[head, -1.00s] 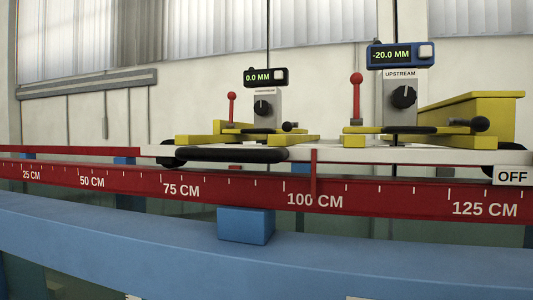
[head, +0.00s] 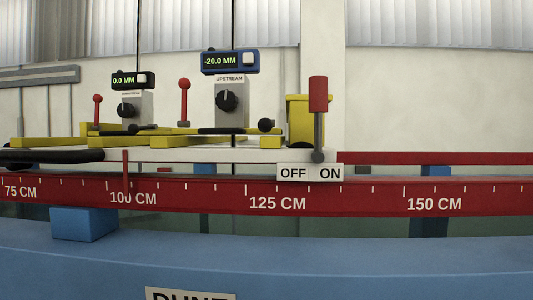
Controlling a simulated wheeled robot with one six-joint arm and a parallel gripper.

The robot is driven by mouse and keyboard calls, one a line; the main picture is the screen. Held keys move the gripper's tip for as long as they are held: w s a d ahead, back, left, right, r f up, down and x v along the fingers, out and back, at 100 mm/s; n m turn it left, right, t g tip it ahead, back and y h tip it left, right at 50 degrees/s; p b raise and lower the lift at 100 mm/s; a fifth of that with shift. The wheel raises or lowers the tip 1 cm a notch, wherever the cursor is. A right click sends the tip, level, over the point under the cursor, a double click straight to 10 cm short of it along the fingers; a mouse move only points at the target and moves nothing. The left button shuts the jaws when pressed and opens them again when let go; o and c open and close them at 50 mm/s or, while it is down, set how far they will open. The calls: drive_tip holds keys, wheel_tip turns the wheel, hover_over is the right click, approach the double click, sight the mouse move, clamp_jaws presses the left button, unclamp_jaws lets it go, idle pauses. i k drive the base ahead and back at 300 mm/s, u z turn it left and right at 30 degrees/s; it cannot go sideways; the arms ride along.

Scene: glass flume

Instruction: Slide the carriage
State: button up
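The carriage (head: 190,155) is a white plate on a red rail with a centimetre scale (head: 330,197). It fills the left and middle of the head view. A thin red pointer (head: 126,176) on it stands at about the 100 CM mark. A black bar handle (head: 50,156) runs along its left front edge. At its right end a lever with a red grip (head: 318,95) stands upright over an OFF/ON plate (head: 310,172), with its foot nearer the ON side. My gripper is not in view.
Two gauges, reading 0.0 MM (head: 129,80) and -20.0 MM (head: 230,61), stand on the carriage with knobs and smaller red levers. The rail right of the carriage is clear to the picture's edge. A blue beam (head: 300,262) runs along the front.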

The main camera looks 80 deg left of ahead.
sight(294, 162)
drive_tip(key=z, duration=0.1)
drive_tip(key=k, duration=1.05)
drive_tip(key=u, duration=1.55)
